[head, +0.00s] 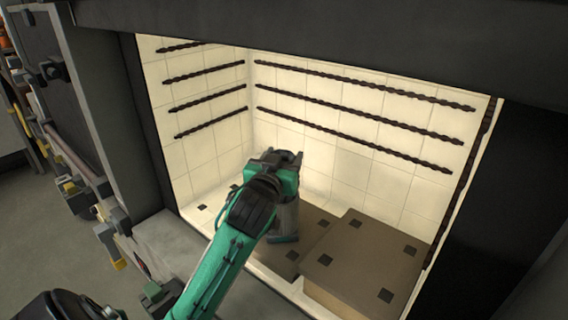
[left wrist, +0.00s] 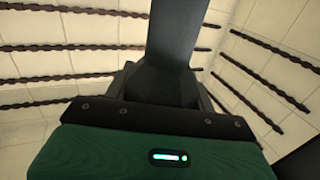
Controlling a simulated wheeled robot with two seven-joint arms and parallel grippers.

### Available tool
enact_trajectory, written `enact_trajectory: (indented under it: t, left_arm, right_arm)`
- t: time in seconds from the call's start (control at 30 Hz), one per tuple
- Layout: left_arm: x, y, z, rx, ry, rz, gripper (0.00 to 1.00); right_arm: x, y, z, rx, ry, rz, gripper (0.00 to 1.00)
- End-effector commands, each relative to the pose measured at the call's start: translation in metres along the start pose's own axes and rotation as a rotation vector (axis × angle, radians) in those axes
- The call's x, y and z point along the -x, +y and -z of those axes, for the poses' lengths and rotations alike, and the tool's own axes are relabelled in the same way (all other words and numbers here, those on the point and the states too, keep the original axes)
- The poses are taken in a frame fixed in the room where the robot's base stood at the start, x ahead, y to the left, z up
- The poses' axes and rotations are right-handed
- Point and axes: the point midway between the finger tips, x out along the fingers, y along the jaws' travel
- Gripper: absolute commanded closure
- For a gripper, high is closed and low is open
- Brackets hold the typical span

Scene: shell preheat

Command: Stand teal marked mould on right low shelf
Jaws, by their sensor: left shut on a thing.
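My left gripper (head: 284,198) reaches into the open kiln and is shut on a grey mould (head: 284,222). The mould hangs below the jaws, with a hint of teal near its lower end; my gripper hides its upper part. It is over the left part of the lower brown shelf (head: 313,232); whether it touches the shelf I cannot tell. A taller brown shelf block (head: 365,255) stands just to the right. In the left wrist view a dark upright shape fills the middle, and I cannot tell its parts apart. My right gripper is not in view.
Cream tiled kiln walls (head: 345,165) carry rows of dark twisted heating rods (head: 350,127). The dark kiln frame (head: 350,40) closes off the top and right. Both shelves have dark square corner marks, and the taller one's top is bare.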

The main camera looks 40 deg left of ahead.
Motion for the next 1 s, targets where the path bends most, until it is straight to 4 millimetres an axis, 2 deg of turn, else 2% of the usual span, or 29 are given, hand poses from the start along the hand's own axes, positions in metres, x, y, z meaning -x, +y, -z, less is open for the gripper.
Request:
enact_trajectory:
  t: [0.13,0.33,0.37,0.47,0.8,1.0]
  left_arm:
    - [0.000,0.000,0.000,0.000,-0.004,0.000,0.99]
    - [0.000,0.000,-0.004,0.000,-0.004,0.000,0.99]
    - [0.000,0.000,-0.004,-0.001,-0.006,0.000,0.41]
    - [0.000,0.000,-0.004,-0.001,-0.006,0.000,0.23]
    - [0.000,0.000,0.001,-0.001,-0.004,0.000,0.23]
    - [0.027,0.000,-0.004,0.001,-0.004,-0.001,0.23]
  right_arm:
    - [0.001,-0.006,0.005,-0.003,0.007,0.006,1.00]
    - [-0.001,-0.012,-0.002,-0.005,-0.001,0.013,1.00]
    - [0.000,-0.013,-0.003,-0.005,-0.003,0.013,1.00]
    - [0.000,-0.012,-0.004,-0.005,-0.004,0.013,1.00]
    - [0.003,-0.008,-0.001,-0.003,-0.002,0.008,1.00]
    - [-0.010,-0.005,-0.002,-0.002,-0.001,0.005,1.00]
